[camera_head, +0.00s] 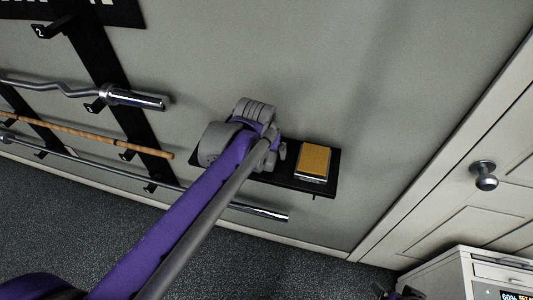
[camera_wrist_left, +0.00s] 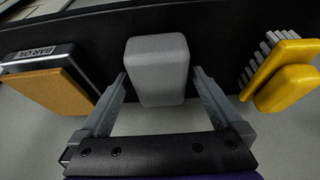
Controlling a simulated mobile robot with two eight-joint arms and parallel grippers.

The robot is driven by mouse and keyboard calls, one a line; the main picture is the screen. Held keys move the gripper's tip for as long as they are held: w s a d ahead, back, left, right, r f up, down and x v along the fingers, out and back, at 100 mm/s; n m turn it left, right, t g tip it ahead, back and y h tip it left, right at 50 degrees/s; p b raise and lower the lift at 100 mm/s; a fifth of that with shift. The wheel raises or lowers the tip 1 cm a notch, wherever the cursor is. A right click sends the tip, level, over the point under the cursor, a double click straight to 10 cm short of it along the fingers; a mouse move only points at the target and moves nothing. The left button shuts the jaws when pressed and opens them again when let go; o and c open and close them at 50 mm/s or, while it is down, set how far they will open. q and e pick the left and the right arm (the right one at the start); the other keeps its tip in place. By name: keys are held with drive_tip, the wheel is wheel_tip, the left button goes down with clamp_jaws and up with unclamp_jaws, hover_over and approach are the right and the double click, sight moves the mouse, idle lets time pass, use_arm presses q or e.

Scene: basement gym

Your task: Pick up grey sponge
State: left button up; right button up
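The grey sponge (camera_wrist_left: 157,72) is a pale rounded block on the dark shelf in the left wrist view. My left gripper (camera_wrist_left: 158,78) is open, with one finger on each side of the sponge near its lower part. Narrow gaps appear between the fingers and the sponge, though contact is hard to judge. In the head view my left arm reaches up from the lower left to the dark wall shelf (camera_head: 325,186). There my wrist hides the sponge and the fingertips.
A tan-topped block labelled BAR OIL (camera_wrist_left: 55,88) sits left of the sponge; a yellow brush (camera_wrist_left: 285,75) is to its right. Barbells (camera_head: 135,98) hang on the wall rack at left. A door knob (camera_head: 484,176) and white cabinet (camera_head: 450,275) are at right.

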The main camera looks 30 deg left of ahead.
use_arm(q)
drive_tip(key=c, duration=1.3)
drive_tip(key=shift+o, duration=0.2)
wheel_tip(320, 180, up, 11)
drive_tip(key=shift+f+p, duration=0.2)
drive_tip(key=shift+p, duration=0.35)
